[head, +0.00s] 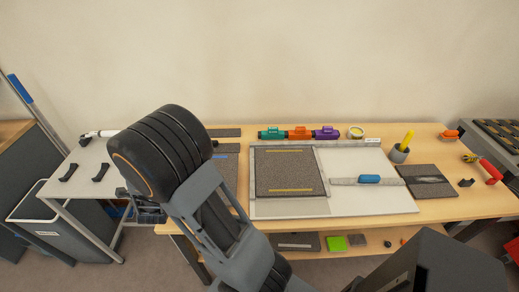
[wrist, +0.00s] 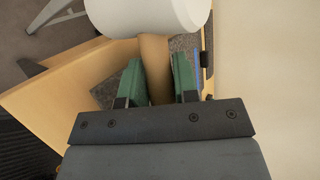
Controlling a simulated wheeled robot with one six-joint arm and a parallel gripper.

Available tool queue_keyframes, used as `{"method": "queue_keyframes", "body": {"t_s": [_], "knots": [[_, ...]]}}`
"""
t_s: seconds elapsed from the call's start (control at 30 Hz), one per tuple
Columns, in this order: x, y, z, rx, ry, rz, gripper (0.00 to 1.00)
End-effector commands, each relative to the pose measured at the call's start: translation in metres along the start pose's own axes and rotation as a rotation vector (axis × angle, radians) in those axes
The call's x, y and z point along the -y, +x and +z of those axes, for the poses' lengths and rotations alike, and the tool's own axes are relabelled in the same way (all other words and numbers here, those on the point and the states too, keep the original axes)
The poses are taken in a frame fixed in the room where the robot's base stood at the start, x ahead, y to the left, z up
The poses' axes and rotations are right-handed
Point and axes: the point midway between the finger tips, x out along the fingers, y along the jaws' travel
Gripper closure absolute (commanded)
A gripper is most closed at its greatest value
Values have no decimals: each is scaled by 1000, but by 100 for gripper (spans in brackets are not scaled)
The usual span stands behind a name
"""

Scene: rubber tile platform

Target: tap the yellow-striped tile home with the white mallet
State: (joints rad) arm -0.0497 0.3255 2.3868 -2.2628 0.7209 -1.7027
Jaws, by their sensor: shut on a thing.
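The dark speckled tile (head: 290,172) with yellow stripes near its far and near edges lies on a pale board (head: 370,202) on the wooden bench. Whether its edges meet the rails around it is too small to tell. My gripper (wrist: 158,85) has its green fingers shut around the tan handle (wrist: 154,62) of the white mallet. The mallet's white head (wrist: 150,15) fills the top of the wrist view, beyond the fingers. In the head view my arm hides the fingers, at the bench's left end, left of the tile.
Colored tools (head: 299,133) line the bench's back. A grey side table (head: 82,190) with two black brackets stands left. A wall rises behind.

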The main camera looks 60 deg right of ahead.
Motion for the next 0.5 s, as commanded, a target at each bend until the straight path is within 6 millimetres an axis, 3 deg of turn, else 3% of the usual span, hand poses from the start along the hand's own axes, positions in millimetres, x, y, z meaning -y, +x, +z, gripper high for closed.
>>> {"method": "queue_keyframes", "body": {"t_s": [0.03, 0.2, 0.33, 0.5], "knots": [[23, 7, -19, -85, 58, -30, 100], [84, 17, -104, -436, 264, -127, 100], [115, 7, -173, -714, 424, -200, 100], [132, -22, -248, -1052, 615, -287, 100]]}}
